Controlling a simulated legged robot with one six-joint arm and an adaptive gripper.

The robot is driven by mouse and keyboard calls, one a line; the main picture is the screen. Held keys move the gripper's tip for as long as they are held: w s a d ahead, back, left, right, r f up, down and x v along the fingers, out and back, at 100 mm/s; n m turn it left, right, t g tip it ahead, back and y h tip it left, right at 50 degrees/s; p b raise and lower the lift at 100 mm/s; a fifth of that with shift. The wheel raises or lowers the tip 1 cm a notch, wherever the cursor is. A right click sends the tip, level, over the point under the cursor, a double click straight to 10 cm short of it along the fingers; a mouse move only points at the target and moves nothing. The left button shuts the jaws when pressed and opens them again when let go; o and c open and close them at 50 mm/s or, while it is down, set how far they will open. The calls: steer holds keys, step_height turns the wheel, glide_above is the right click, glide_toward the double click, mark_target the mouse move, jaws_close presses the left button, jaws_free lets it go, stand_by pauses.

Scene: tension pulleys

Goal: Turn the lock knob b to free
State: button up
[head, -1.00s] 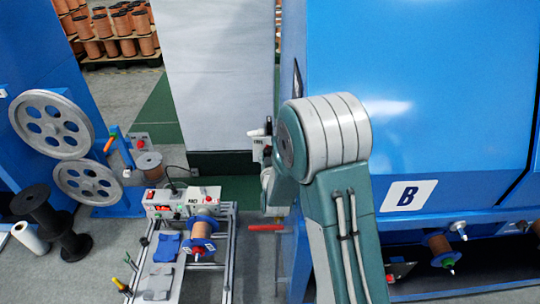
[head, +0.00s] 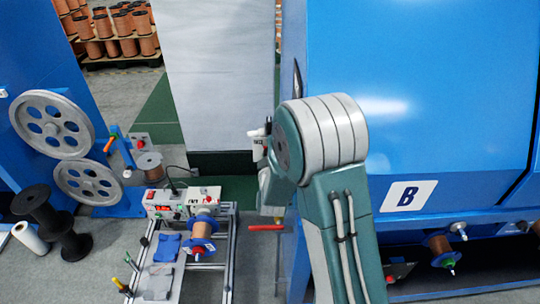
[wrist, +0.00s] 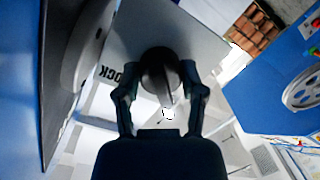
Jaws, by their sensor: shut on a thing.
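A black round lock knob (wrist: 158,78) with a raised grip bar sits on a grey plate (wrist: 190,38) in the wrist view. Part of a dark printed label, ending in "OCK", shows left of the knob. My gripper (wrist: 157,70) has its two dark fingers on opposite sides of the knob and is shut on it. The bar's narrow end points down in the picture, toward my gripper's palm. A small white mark (wrist: 168,114) lies just below that end. In the head view my arm hides the knob and the fingers.
A blue cabinet marked B (head: 405,196) stands right of and behind my arm. A grey wheel (wrist: 88,45) is close to the left of the knob. A bench frame (head: 232,250) with a copper spool, and grey pulleys (head: 50,124), stand at the left.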

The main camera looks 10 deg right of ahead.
steer(key=shift+a, duration=0.1)
steer(key=o, duration=1.1)
steer(key=shift+w, duration=0.1)
steer(key=shift+o, duration=0.2)
steer(key=shift+a, duration=0.1)
steer(key=v, duration=1.2)
